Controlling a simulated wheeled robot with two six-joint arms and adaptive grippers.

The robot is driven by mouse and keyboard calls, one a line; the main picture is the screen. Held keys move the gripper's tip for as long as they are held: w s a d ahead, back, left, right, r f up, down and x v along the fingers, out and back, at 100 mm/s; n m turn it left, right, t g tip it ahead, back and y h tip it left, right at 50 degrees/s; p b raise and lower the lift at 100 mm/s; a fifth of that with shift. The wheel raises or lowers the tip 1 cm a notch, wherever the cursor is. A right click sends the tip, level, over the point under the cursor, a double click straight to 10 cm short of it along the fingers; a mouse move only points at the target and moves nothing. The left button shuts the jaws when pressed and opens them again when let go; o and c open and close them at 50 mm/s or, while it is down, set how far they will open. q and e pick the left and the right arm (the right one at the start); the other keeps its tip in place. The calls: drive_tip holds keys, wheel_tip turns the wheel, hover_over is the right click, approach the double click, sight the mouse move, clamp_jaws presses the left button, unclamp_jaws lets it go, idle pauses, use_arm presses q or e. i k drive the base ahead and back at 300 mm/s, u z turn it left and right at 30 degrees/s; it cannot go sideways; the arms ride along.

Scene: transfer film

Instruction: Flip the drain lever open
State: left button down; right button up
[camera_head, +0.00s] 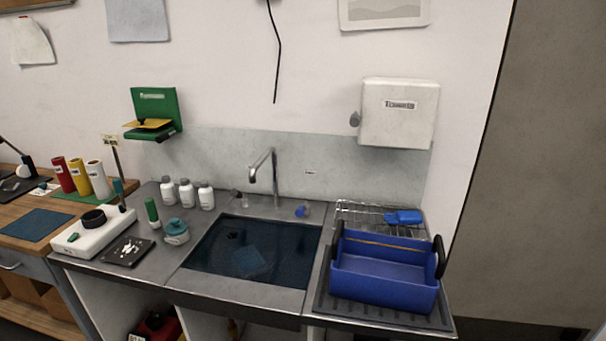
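The sink (213,275) is set into the steel counter and holds dark bluish water or a dark bottom. A pale blue square-looking thing (249,262) lies in it, and a small dark round spot (233,235) shows near its back left. A small blue knob or lever (301,211) stands on the sink's back ledge, right of the tap (264,166); it may be the drain lever, but its position is too small to read. Neither of my grippers is in view.
A blue tub (383,285) with black handles stands right of the sink, before a wire rack (352,215). Several white bottles (187,194), a green-capped jar (176,232) and a white device (92,231) stand left of it. The space above the sink is clear apart from the tap.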

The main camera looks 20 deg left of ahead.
sight(237, 194)
drive_tip(key=u, duration=0.85)
drive_tip(key=i, duration=0.55)
drive_tip(key=z, duration=0.25)
